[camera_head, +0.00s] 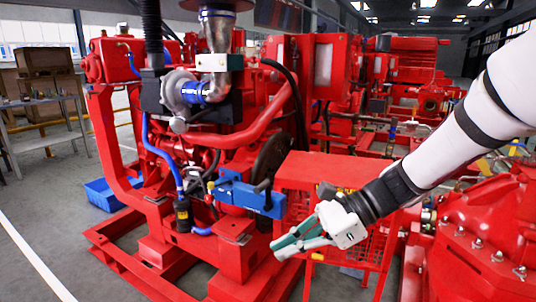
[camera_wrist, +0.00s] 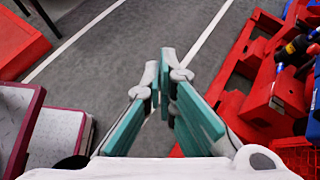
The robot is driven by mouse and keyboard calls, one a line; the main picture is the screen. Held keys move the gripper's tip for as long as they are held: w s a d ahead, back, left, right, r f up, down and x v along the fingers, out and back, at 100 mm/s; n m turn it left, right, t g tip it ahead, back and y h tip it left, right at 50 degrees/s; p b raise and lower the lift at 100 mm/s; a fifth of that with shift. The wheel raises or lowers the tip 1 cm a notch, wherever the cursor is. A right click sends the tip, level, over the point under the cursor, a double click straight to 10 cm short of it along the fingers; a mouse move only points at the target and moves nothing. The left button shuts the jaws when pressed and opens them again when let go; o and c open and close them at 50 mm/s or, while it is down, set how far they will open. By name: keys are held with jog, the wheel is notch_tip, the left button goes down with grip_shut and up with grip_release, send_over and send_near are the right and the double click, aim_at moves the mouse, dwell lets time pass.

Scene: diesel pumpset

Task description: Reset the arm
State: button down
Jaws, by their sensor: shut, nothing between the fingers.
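My gripper (camera_head: 277,250) hangs at the end of my white arm, in front of the red mesh guard at the lower middle of the head view. Its teal-padded fingers point left and slightly down. In the wrist view the fingertips of my gripper (camera_wrist: 161,92) are together, with nothing visible between them. Below them is grey floor, so the gripper is in free air there.
The red diesel pumpset (camera_head: 225,140) fills the middle of the head view, with a blue block (camera_head: 250,195) near my gripper. A red mesh guard (camera_head: 335,180) stands behind my forearm. Grey floor (camera_wrist: 100,60) lies open below; a red frame (camera_wrist: 240,100) is at right.

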jog(key=s+d+r+n+h, duration=0.1)
jog(key=s+d+n+h, duration=0.4)
jog(key=s, duration=0.4)
jog(key=s+d+r+n+t+h, duration=0.1)
jog(key=s+d+n+h, duration=0.2)
jog(key=s+d+n, duration=0.45)
jog(key=s+d+r+n+h, duration=0.1)
jog(key=s+d+n+h, duration=0.25)
jog(key=s, duration=0.75)
notch_tip(320, 180, up, 24)
jog(key=t+p, duration=0.3)
jog(key=p, duration=2)
jog(key=shift+w+a+r+n+t, duration=0.2)
jog(key=shift+w+r+n+t, duration=0.1)
jog(key=shift+n, duration=0.1)
